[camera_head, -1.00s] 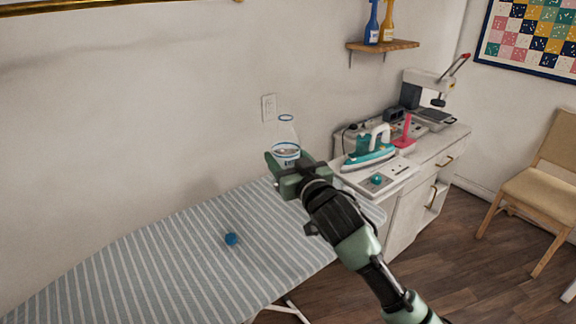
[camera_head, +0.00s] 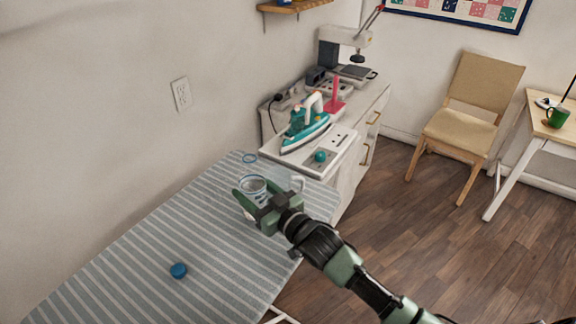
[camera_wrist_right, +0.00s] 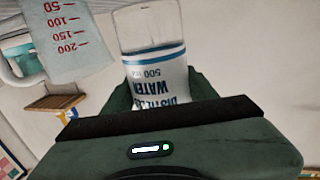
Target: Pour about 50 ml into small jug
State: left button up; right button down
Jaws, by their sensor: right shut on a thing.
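My right gripper (camera_head: 255,195) is shut on a clear bottle (camera_head: 253,184) with blue bands, over the far end of the ironing board. In the right wrist view the bottle (camera_wrist_right: 160,75) fills the space between the fingers; its label reads distilled water, 500 ml, upside down in the picture. The small jug shows by its white handle (camera_head: 298,183), just right of the bottle; the gripper and bottle hide most of it. In the right wrist view the jug (camera_wrist_right: 68,35) is translucent, with red marks from 50 to 200. Its contents are unclear. My left gripper is not in view.
A blue cap (camera_head: 178,271) lies on the striped ironing board (camera_head: 120,290). Beyond the board, a white cabinet carries a teal iron (camera_head: 305,128), a teal ball-like object (camera_head: 320,156) and a sewing machine (camera_head: 345,50). A chair (camera_head: 470,110) stands at the right.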

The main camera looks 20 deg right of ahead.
jog(key=shift+d+f, duration=0.1)
jog(key=shift+f, duration=0.05)
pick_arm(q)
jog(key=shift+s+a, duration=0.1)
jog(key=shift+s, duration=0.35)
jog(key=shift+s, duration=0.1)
pick_arm(e)
jog(key=shift+s, duration=0.15)
